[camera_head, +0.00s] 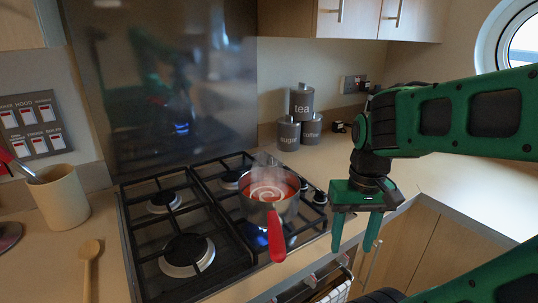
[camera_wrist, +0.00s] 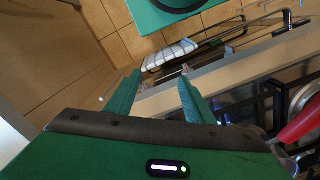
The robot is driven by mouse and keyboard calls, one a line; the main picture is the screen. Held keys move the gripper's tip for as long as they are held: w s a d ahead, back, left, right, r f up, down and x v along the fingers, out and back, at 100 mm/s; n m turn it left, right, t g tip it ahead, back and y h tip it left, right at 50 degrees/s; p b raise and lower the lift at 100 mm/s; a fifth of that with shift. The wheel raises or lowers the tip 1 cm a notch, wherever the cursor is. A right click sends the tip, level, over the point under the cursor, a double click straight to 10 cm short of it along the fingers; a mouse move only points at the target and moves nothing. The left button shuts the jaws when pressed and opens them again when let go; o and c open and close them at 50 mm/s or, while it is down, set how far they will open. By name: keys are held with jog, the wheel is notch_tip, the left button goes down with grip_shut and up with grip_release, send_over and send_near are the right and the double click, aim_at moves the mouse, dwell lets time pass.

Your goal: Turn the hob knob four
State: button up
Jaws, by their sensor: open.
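The black gas hob (camera_head: 190,225) is set in the worktop. Dark knobs (camera_head: 319,197) stand in a row along its right side, partly hidden by the pan; I cannot tell which is knob four. A steaming pan of red soup (camera_head: 270,205) with a red handle (camera_head: 276,237) sits on the right side of the hob. A blue flame (camera_head: 258,239) shows below it. My gripper (camera_head: 354,246) is open and empty, pointing down near the worktop's front edge, to the right of the pan and knobs. In the wrist view its fingers (camera_wrist: 160,80) are apart with nothing between them.
The red handle juts towards the front and shows at the right of the wrist view (camera_wrist: 300,121). A towel (camera_wrist: 170,59) hangs on a rail below the worktop edge. Canisters (camera_head: 301,103) stand behind the hob. A utensil pot (camera_head: 62,198) and wooden spoon (camera_head: 89,262) are at left.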

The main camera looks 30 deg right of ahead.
jog(key=w+d+r+n, duration=0.3)
jog(key=w+r+n, duration=0.3)
jog(key=w, duration=0.6)
notch_tip(320, 180, up, 4)
jog(key=n, duration=1.5)
send_over(271, 156)
notch_tip(271, 156, down, 10)
jog(key=shift+s+f, duration=0.15)
jog(key=shift+f, duration=0.05)
